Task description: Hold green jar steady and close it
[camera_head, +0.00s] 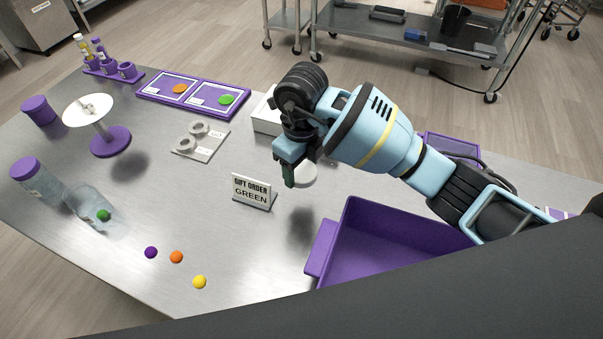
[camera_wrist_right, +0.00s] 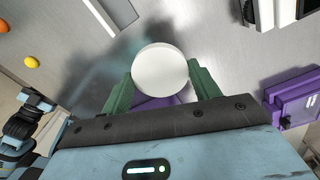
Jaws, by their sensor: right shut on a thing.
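A clear open jar (camera_head: 92,208) with a green ball (camera_head: 103,215) in it stands at the left of the metal table, apart from my right gripper. My right gripper (camera_head: 296,178) is above the table, right of the gift order sign reading GREEN (camera_head: 252,192). Its green fingers are shut on a round white disc, like a lid, which shows between the fingertips in the wrist view (camera_wrist_right: 160,69). Part of my left arm shows at the left of the wrist view; its fingers cannot be made out. The left gripper does not show in the head view.
A purple-lidded jar (camera_head: 40,182) stands beside the open jar. Purple, orange and yellow balls (camera_head: 199,282) lie nearer the front edge. A purple bin (camera_head: 325,246) stands below my right arm. A round stand (camera_head: 110,142) and purple tray (camera_head: 193,96) are farther back.

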